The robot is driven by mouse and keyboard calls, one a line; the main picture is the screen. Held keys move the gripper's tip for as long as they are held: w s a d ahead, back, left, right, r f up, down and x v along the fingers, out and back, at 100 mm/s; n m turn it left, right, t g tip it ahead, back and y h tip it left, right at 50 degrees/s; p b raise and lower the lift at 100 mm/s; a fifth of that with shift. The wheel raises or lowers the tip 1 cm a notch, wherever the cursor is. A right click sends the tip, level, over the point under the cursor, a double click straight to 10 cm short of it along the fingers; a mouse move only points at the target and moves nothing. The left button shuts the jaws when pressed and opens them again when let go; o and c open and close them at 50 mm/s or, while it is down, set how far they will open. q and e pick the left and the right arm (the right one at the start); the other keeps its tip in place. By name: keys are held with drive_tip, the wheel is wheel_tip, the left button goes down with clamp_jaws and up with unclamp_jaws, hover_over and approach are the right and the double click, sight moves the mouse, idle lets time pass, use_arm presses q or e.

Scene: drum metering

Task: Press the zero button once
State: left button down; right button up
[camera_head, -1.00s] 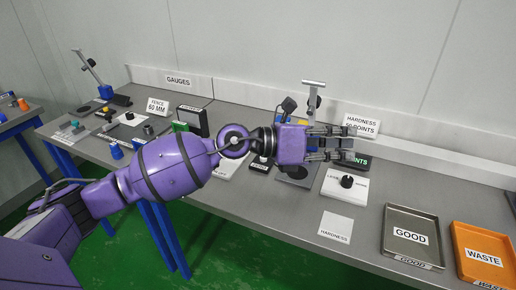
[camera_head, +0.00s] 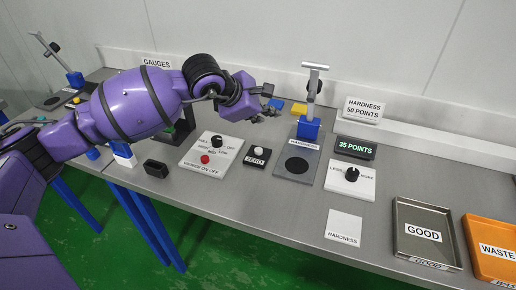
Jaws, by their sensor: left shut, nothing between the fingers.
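The zero button is a small black box (camera_head: 256,158) with a white round cap (camera_head: 259,150) and a label reading ZERO on its front. It stands on the grey bench, left of the hardness gauge. My left gripper (camera_head: 275,109) is shut and empty. In the picture it appears above and slightly right of the button, apart from it. The whole button box is uncovered. My right gripper is out of view.
The hardness gauge (camera_head: 309,131) with its upright post stands right of the button. A white panel with a black knob and red button (camera_head: 208,152) lies left. A 35 POINTS display (camera_head: 355,148), a knob box (camera_head: 349,182), GOOD tray (camera_head: 400,236) and WASTE tray (camera_head: 477,244) are further right.

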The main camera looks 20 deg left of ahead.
use_arm(q)
drive_tip(key=b, duration=0.4)
hover_over(258, 151)
drive_tip(key=d, duration=0.2)
wheel_tip(258, 151, down, 8)
drive_tip(key=shift+w+f, duration=0.1)
drive_tip(key=shift+f, duration=0.4)
idle(0.7)
